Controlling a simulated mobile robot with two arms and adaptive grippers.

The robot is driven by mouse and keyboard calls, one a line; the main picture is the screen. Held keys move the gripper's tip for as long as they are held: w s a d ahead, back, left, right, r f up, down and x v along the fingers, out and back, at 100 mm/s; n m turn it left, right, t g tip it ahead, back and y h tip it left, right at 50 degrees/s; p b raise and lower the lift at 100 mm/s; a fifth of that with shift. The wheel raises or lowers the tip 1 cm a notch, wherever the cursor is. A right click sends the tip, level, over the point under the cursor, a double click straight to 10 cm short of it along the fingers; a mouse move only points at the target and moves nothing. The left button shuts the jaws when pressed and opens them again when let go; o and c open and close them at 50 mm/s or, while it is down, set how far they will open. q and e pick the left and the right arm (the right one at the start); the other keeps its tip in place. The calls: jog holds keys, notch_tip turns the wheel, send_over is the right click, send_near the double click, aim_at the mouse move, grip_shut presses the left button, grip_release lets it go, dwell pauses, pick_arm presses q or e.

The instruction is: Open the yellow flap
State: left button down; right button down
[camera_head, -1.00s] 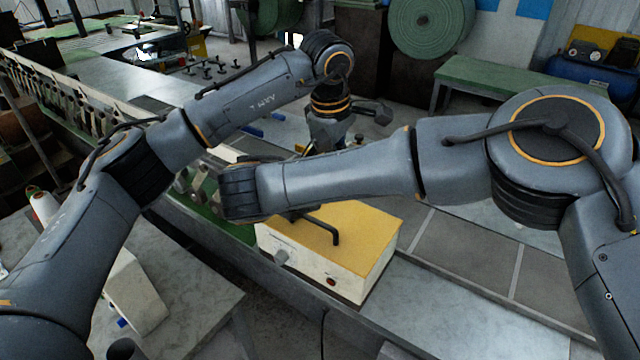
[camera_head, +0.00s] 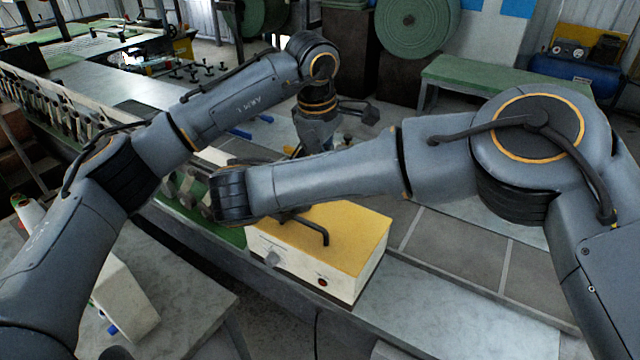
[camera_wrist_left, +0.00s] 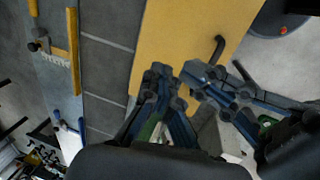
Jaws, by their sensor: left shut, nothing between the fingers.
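The yellow flap (camera_head: 345,225) is the flat top of a pale box on the machine bench. It lies closed, with a bent black handle (camera_head: 318,232) on it. The flap also shows in the left wrist view (camera_wrist_left: 185,35), with its handle (camera_wrist_left: 218,48). In that view my left gripper (camera_wrist_left: 160,74) is shut and empty, over the flap's lower edge and left of the handle. My right gripper (camera_wrist_left: 193,76) reaches in from the right, close beside it; its finger gap is unclear. In the head view my right forearm crosses above the box and hides much of both grippers.
A green-topped bench (camera_head: 500,75) and a large green roll (camera_head: 417,22) stand behind. The grey bench top right of the box (camera_head: 460,310) is clear.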

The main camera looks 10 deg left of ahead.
dwell(0.6)
pick_arm(q)
jog(key=c, duration=1.4)
grip_release()
